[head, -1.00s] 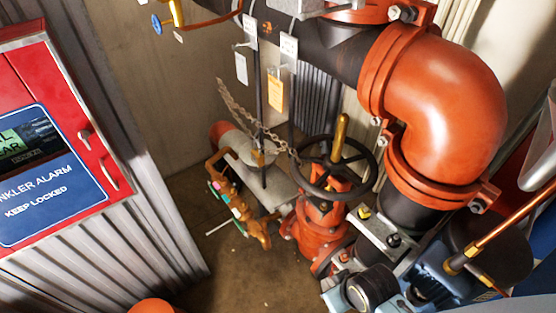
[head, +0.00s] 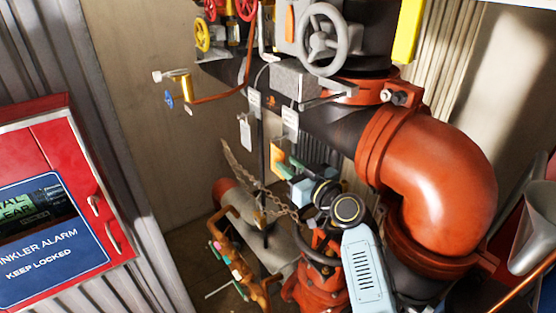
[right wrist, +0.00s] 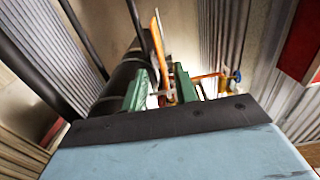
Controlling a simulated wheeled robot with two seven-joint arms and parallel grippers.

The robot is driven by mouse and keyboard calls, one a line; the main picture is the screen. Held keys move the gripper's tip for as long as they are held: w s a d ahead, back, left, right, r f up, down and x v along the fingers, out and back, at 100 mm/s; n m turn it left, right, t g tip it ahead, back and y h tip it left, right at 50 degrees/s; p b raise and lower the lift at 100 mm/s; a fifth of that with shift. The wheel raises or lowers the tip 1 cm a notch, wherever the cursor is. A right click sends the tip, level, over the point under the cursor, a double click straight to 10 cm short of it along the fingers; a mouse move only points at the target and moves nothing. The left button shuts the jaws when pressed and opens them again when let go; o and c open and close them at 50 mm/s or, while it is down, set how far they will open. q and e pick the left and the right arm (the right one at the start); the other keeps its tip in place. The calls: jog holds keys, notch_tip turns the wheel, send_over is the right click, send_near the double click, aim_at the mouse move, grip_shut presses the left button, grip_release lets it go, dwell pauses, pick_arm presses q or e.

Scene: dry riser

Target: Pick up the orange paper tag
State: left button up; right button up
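The orange paper tag (head: 278,158) hangs below the dark horizontal pipe in the head view, partly covered by my right gripper. My right gripper (head: 289,162) reaches up to it from the lower right, with its green fingertips beside the tag. In the right wrist view the two green fingers (right wrist: 160,90) stand apart. A thin orange strip (right wrist: 157,42), which looks like the tag seen nearly edge-on, shows in line with the gap between them. Whether either finger touches it I cannot tell. My left gripper is not in view.
White tags (head: 245,133) hang left of the orange one. A rusty chain (head: 238,165) hangs just left of the gripper. The large red pipe elbow (head: 440,185) is close on the right. The red alarm box (head: 62,200) stands at the left.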

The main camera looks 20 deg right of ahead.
aim_at(274, 171)
jog(key=shift+p+x, duration=0.65)
jog(key=shift+x, duration=2.7)
jog(key=shift+a+f, duration=0.2)
jog(key=shift+s, duration=0.1)
grip_shut()
